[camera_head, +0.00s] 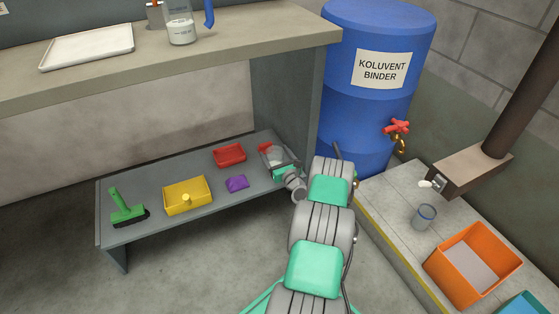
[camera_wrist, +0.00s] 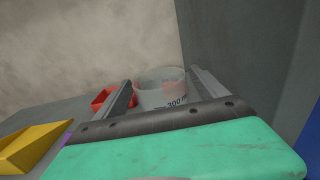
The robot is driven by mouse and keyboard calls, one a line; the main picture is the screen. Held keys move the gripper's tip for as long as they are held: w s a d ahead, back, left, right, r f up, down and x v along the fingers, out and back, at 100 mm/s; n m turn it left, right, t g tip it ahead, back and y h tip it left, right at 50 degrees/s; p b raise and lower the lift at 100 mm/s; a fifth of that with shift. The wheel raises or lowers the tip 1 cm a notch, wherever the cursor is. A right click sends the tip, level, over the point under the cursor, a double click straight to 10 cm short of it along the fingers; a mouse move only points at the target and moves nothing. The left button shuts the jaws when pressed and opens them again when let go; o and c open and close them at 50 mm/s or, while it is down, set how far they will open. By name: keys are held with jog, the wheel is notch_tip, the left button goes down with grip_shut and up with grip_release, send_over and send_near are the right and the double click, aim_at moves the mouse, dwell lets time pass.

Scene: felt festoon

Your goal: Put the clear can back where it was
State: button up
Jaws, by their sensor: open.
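In the head view my gripper (camera_head: 277,158) is at the right end of the low grey shelf (camera_head: 150,228), and the can (camera_head: 277,154) shows only in part there.
The shelf also holds a red tray (camera_head: 229,155), purple block (camera_head: 237,184), yellow box (camera_head: 187,195) and green brush (camera_head: 126,207). A grey side panel (camera_wrist: 240,50) stands close on the right. A blue drum (camera_head: 365,120) and an orange bin (camera_head: 473,262) are further right.

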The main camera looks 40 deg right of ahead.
jog(key=p+v, duration=0.3)
jog(key=v, duration=0.9)
jog(key=w+a+r+n+g+y, duration=0.3)
jog(key=w+a+r+n+y, duration=0.5)
jog(key=w+a+n, duration=0.4)
jog(key=s+a+r+n+g+y, duration=0.1)
jog(key=a+r+n+g, duration=0.2)
jog(key=a+n, duration=0.35)
jog(key=a+r+n+g+y, duration=0.1)
jog(key=a+r+n+g, duration=0.1)
jog(key=a+n, duration=0.45)
jog(key=s+a+r+n+g+h, duration=0.1)
jog(key=s+a+r+n+g, duration=0.4)
jog(key=s+a, duration=0.4)
jog(key=s+a+r+n+h, duration=0.1)
jog(key=s+n, duration=0.2)
jog(key=s, duration=0.3)
jog(key=s+a+r+n+g+h, duration=0.1)
jog(key=s+a+r+n, duration=0.1)
jog(key=s, duration=0.4)
jog(key=s+a+r+n+g+h, duration=0.1)
jog(key=s+r+n, duration=0.1)
jog(key=s+n, duration=0.2)
jog(key=s, duration=0.2)
jog(key=shift+s+a+r+h, duration=0.15)
jog(key=shift+s+a+h, duration=0.2)
jog(key=shift+a+h, duration=0.05)
